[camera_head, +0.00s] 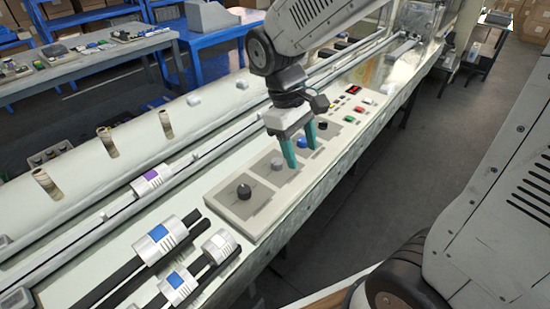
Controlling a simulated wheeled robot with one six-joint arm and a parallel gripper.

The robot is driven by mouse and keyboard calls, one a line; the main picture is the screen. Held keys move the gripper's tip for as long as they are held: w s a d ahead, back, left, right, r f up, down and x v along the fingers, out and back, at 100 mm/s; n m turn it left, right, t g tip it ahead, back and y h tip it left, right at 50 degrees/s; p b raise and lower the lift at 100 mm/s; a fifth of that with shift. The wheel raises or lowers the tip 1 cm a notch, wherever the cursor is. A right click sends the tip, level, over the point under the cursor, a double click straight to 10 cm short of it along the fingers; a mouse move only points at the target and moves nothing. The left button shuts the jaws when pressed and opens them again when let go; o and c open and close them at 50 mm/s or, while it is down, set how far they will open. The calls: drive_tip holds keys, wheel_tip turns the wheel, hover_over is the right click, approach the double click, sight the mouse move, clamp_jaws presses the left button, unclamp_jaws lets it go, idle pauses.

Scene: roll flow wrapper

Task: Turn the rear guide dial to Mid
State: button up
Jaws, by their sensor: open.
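A pale control panel (221,200) on the machine's front carries a row of dials: a black dial (244,191) nearest, a grey dial (277,163), a blue dial (302,141) and a farther black dial (323,125). Labels are too small to read, so I cannot tell which is the rear guide dial or where Mid lies. My gripper (302,157) points down over the panel, with its two teal fingers apart and nothing held. The blue dial shows between the fingers; I cannot tell whether they touch it or how high they are.
Coloured buttons (359,109) and a small red display (354,90) lie beyond the dials. Rails with silver cylindrical blocks (167,239) lie at the near left. A long white cover (85,175) runs behind. The grey floor (455,155) at the right is clear.

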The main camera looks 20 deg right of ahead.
sight(277, 161)
drive_tip(key=w+a+f+n+t+h, duration=0.1)
drive_tip(key=w+a+f+n, duration=0.1)
drive_tip(key=w+f+n, duration=0.4)
drive_tip(key=w+a+f+n+h, duration=0.1)
drive_tip(key=w+f+n, duration=0.15)
drive_tip(key=w, duration=0.65)
drive_tip(key=shift+n, duration=0.45)
drive_tip(key=x, duration=0.6)
drive_tip(key=shift+s+d+f, duration=0.25)
drive_tip(key=shift+s+d, duration=0.05)
drive_tip(key=c, duration=1)
drive_tip(key=shift+o, duration=0.2)
